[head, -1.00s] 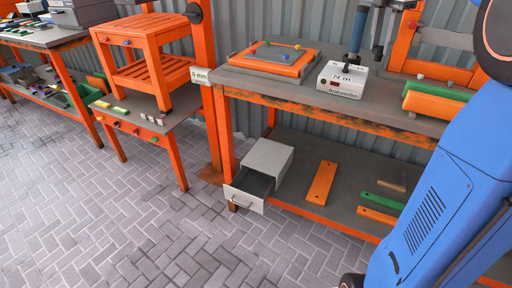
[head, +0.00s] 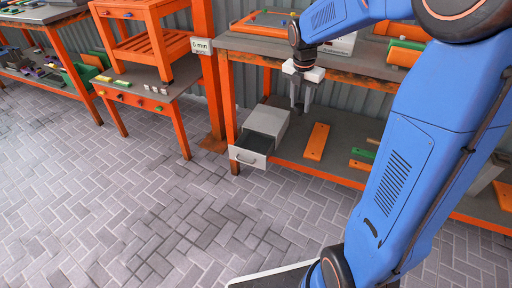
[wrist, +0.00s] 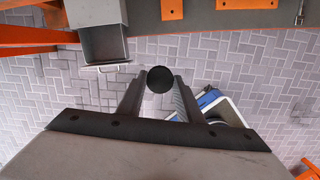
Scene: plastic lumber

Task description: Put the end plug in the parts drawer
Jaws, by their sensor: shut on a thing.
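The end plug (wrist: 160,80) is a dark round disc between the fingertips of my gripper (wrist: 160,84) in the wrist view. My gripper is shut on it. The parts drawer (head: 246,157) is a grey drawer pulled open from a small cabinet (head: 270,119) on the bench's lower shelf. It also shows in the wrist view, where the drawer (wrist: 104,61) lies up and left of the plug. In the head view my gripper (head: 300,109) points down near the cabinet's right side; the plug cannot be made out there.
The workbench top (head: 262,45) overhangs the lower shelf. An orange board (head: 317,141) and a green strip (head: 361,166) lie on that shelf, right of the cabinet. An orange stand (head: 150,45) sits on a side table at left. The paved floor (head: 150,220) in front is clear.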

